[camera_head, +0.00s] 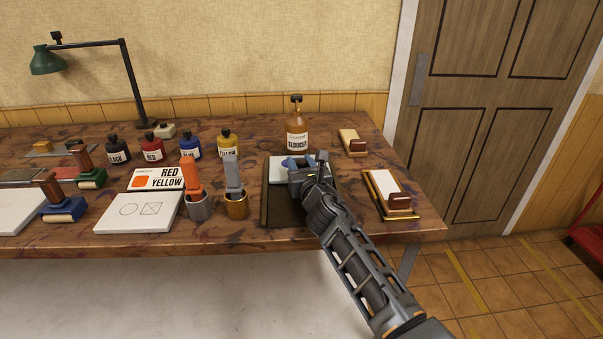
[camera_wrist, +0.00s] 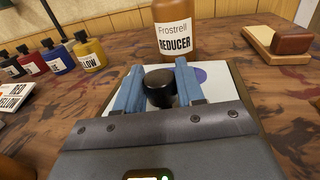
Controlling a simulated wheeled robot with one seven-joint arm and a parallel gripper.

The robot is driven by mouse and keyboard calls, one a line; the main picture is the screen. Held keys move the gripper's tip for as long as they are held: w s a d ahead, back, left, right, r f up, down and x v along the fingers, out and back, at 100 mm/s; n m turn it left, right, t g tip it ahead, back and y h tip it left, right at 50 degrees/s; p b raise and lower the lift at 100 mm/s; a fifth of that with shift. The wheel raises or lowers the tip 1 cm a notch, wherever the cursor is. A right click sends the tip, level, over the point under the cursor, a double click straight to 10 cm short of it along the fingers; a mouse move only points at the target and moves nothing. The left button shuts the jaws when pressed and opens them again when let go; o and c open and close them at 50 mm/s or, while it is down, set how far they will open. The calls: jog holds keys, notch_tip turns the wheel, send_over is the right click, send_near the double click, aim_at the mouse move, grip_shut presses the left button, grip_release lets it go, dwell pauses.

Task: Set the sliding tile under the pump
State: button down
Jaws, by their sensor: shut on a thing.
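The sliding tile is a white plate (camera_head: 277,173) with a black knob (camera_wrist: 159,82) and a purple-blue spot, at the far end of a dark base (camera_head: 279,212). My gripper (camera_head: 301,165) is shut on the knob, with a blue finger on each side of it in the wrist view (camera_wrist: 160,88). The amber bottle labelled REDUCER (camera_head: 297,139) stands upright just behind the tile; it also shows in the wrist view (camera_wrist: 178,30). I cannot tell whether its black top is the pump or overhangs the tile. My gripper hides part of the tile.
Ink bottles (camera_head: 190,147) stand at the back left. A wooden block (camera_head: 352,142) and a tray with white sheets (camera_head: 385,184) are at right, near the table's right edge.

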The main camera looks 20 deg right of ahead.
jog(key=shift+w+d+r, duration=0.1)
jog(key=shift+w+r, duration=0.05)
jog(key=c, duration=0.8)
grip_release()
jog(key=s+p, duration=0.1)
jog(key=s, duration=0.1)
jog(key=s+p, duration=0.1)
jog(key=s, duration=0.2)
jog(key=s+a+p, duration=0.1)
jog(key=s, duration=0.1)
jog(key=shift+s, duration=0.35)
